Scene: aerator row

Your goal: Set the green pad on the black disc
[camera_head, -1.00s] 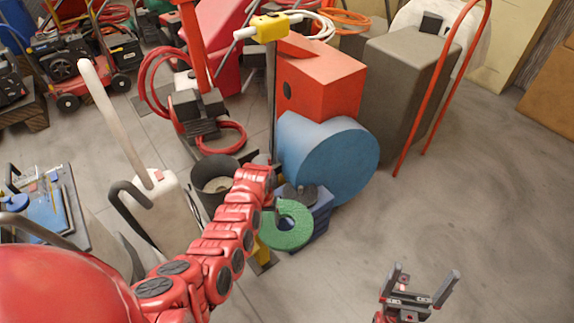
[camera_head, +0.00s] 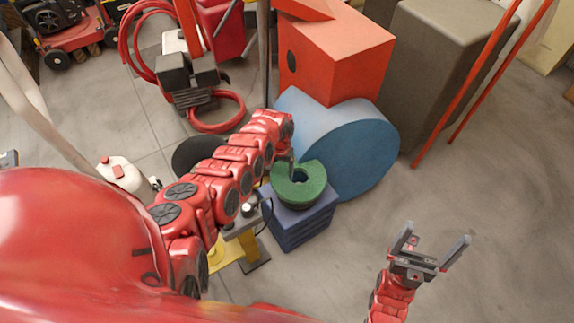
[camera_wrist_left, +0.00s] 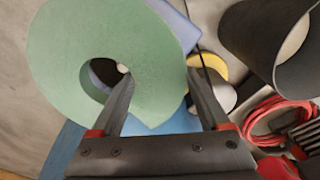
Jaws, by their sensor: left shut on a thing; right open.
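The green pad (camera_head: 312,190) is a thick ring with a slit, above the blue box (camera_head: 300,225) in the head view. My left gripper (camera_head: 287,162) is shut on the pad's wall; in the left wrist view one finger passes into the hole of the pad (camera_wrist_left: 60,60) and the other lies outside it. The black disc is mostly hidden under the pad; a dark patch shows through the hole. I cannot tell whether pad and disc touch. My right gripper (camera_head: 432,240) is open and empty over the floor at the right.
A large blue drum (camera_head: 365,150) stands right behind the box, with an orange-red box (camera_head: 335,60) behind it. A dark bucket (camera_head: 195,150) stands left of my left arm. A yellow stand (camera_head: 235,250) is left of the box.

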